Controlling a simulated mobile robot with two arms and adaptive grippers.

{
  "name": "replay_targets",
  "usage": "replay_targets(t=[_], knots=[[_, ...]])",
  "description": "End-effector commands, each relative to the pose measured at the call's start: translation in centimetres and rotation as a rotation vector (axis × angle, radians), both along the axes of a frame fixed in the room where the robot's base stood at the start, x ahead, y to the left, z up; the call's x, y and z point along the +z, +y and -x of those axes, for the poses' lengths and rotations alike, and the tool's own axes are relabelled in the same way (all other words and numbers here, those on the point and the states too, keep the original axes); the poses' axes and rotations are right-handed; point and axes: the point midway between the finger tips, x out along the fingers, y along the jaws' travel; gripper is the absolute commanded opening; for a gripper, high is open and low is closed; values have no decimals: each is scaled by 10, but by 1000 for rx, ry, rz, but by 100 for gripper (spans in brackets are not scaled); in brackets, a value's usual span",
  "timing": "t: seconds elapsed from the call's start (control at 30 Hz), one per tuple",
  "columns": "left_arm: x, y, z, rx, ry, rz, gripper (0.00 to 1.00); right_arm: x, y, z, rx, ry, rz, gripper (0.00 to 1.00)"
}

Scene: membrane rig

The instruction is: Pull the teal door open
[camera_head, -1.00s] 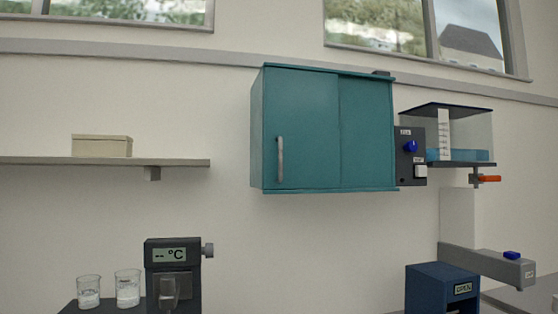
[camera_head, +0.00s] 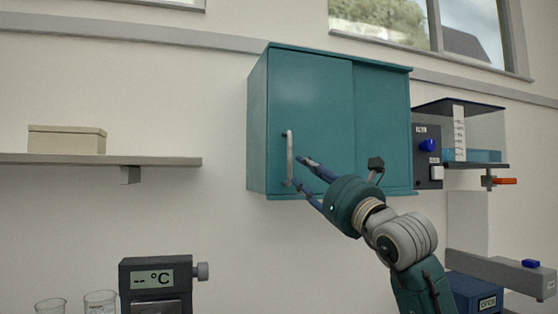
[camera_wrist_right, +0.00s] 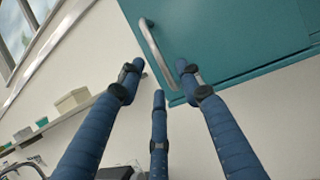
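The teal door (camera_head: 310,100) is the left front panel of a teal wall cabinet, and it looks closed. Its grey vertical bar handle (camera_head: 289,155) is near the door's left edge. My right gripper (camera_head: 297,172) is in front of the cabinet, with its fingertips close to the handle's lower half. In the right wrist view the handle (camera_wrist_right: 156,52) lies ahead between the spread fingers (camera_wrist_right: 158,75), and no finger is seen closed on it. Whether a fingertip touches the handle I cannot tell. My left gripper is not in view.
A control box (camera_head: 428,158) with a blue knob adjoins the cabinet's right side, beside a clear tank (camera_head: 478,135) with an orange valve. A shelf (camera_head: 160,162) carries a beige box (camera_head: 66,140) at left. A °C display unit (camera_head: 155,280) and beakers (camera_head: 100,302) are below.

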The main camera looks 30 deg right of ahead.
Motion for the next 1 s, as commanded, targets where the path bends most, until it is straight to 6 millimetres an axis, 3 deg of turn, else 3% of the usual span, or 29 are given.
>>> replay_targets(t=[0.2,0.33,0.47,0.6,0.7,0.97,1.0], knots=[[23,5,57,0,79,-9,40,20,0,-35,5,3,-4,36],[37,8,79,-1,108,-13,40,29,-1,-58,5,3,-2,36],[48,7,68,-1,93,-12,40,36,-1,-77,6,1,-1,36],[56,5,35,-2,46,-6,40,38,-1,-90,5,1,0,36],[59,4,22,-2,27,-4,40,39,-2,-94,5,0,1,36],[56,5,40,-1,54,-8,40,38,-1,-95,6,-1,1,36],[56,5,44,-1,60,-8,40,38,-1,-95,6,-1,1,30]])
